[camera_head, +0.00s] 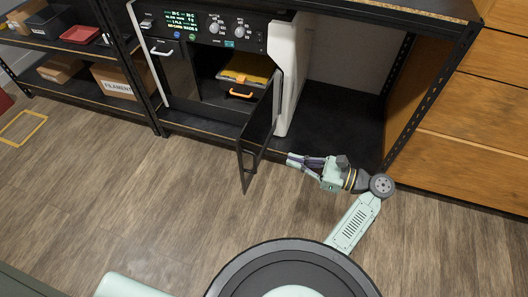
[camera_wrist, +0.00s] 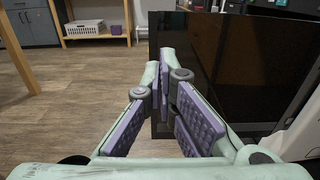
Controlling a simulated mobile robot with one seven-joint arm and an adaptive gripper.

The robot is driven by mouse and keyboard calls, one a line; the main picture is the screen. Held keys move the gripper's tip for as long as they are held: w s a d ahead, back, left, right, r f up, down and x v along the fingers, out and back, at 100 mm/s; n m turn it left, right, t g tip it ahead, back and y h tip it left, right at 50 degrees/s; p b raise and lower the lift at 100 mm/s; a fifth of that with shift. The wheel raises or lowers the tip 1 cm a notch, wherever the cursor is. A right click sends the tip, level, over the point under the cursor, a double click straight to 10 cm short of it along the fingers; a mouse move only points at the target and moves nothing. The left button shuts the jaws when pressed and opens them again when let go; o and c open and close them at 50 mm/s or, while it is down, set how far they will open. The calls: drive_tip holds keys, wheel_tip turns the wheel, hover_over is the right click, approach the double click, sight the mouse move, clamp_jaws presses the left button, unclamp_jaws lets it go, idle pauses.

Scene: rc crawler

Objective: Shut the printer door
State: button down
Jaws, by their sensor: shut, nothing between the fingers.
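The printer (camera_head: 215,42) is a white and black machine on the lower part of a black metal rack, with a lit display and knobs. Its dark door (camera_head: 258,135) stands open, swung out towards me from the right side of the opening. My gripper (camera_head: 291,160) is to the right of the door, close to its outer face. In the wrist view the dark door panel (camera_wrist: 235,60) fills the area behind my gripper (camera_wrist: 162,85). The fingers are shut with nothing between them. I cannot tell whether they touch the door.
Inside the printer is a yellow item (camera_head: 248,68) above a drawer with an orange handle (camera_head: 240,94). A rack with a filament box (camera_head: 117,82) stands left. Wooden drawers (camera_head: 470,110) stand right. The wooden floor (camera_head: 130,190) in front is clear.

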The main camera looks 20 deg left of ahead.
sight(241, 146)
drive_tip(key=a, duration=0.4)
drive_tip(key=a+p, duration=0.1)
drive_tip(key=a, duration=0.4)
drive_tip(key=w+a+p, duration=0.1)
drive_tip(key=a, duration=0.3)
drive_tip(key=shift+a, duration=0.4)
